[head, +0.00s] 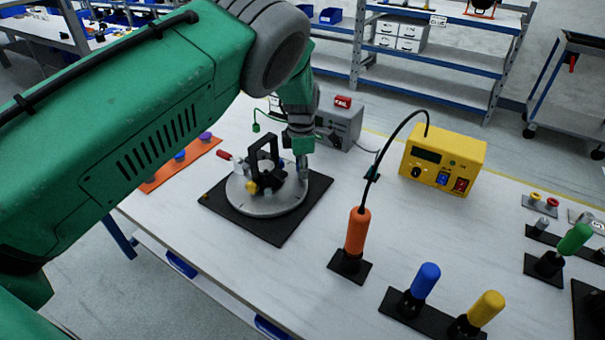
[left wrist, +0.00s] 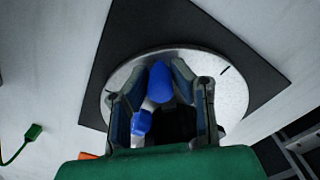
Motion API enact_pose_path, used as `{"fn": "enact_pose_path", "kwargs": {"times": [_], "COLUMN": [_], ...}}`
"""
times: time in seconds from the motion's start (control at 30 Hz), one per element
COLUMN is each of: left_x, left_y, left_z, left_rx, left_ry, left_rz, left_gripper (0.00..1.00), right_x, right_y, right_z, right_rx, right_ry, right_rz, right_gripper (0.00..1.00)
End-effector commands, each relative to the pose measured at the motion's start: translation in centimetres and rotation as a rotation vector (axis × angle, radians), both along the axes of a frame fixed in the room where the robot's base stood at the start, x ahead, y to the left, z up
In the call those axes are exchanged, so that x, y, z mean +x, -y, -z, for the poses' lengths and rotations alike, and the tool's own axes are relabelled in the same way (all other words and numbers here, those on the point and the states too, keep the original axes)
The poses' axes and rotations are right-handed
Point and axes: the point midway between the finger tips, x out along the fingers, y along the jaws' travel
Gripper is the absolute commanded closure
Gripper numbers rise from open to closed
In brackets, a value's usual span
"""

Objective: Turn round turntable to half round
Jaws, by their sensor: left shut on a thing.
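The turntable (head: 262,208) is a round grey metal disc on a square black base (head: 288,222). A black upright bracket (head: 265,150) stands on it, with a yellow knob (head: 251,187) in front and a red-tipped handle (head: 225,155) at the left. My left gripper (head: 302,172) reaches down at the disc's right, far side. In the left wrist view the disc (left wrist: 232,98) lies beneath the left gripper (left wrist: 165,72), whose fingers are shut on a blue handle (left wrist: 160,84). A second blue piece (left wrist: 142,122) shows nearer the palm. The right gripper is not in view.
An orange-handled tool (head: 357,232) stands upright to the right, wired to a yellow power unit (head: 443,160). Blue (head: 425,280) and yellow (head: 486,308) handles stand at the front. A grey box (head: 342,125) sits behind the turntable. An orange strip (head: 178,165) lies left.

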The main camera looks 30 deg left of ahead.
Motion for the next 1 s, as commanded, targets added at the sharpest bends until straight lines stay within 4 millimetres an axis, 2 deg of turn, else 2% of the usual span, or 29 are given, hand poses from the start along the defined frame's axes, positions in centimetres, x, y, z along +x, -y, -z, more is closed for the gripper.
{"fn": "enact_pose_path", "kwargs": {"times": [0.77, 0.8, 0.83, 1.0], "left_x": [0.42, 0.42, 0.41, 0.39], "left_y": [-0.23, -0.23, -0.22, -0.25], "left_z": [0.0, 0.0, 0.01, 0.02], "left_rx": [-0.002, -0.002, -0.002, -0.001], "left_ry": [0.001, 0.001, 0.001, 0.001], "left_rz": [-0.05, -0.05, -0.05, -0.05], "left_gripper": [1.0, 0.67, 0.61, 0.61], "right_x": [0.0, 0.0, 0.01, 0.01], "right_y": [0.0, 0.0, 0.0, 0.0], "right_z": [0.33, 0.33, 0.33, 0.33], "right_rx": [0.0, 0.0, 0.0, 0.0], "right_ry": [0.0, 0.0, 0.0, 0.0], "right_rz": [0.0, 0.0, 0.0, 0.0], "right_gripper": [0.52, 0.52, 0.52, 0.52]}}
